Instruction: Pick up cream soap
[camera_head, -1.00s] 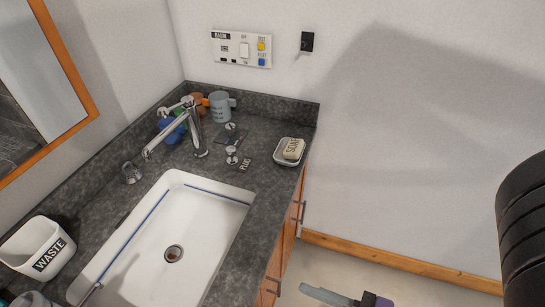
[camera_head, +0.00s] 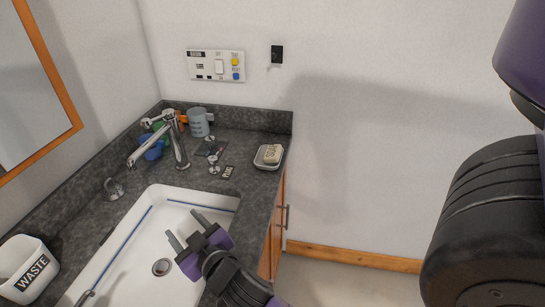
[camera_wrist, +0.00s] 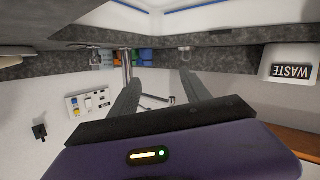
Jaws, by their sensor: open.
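The cream soap (camera_head: 272,154) lies in a small pale soap dish (camera_head: 262,163) on the dark counter, near its right edge by the wall. My gripper (camera_head: 187,229) is over the white sink in the head view, its two fingers apart with nothing between them. It is nearer to the camera than the soap, below and left of it in the picture. In the wrist view my gripper's fingers (camera_wrist: 160,95) are also spread and empty. I cannot make out the soap in the wrist view.
The sink (camera_head: 120,262) fills the front counter. A faucet (camera_head: 178,145), a grey mug (camera_head: 198,122) and small items stand behind it. A white waste bin (camera_head: 15,258) is at left. The wall has a switch panel (camera_head: 215,66). Floor right of the cabinet is free.

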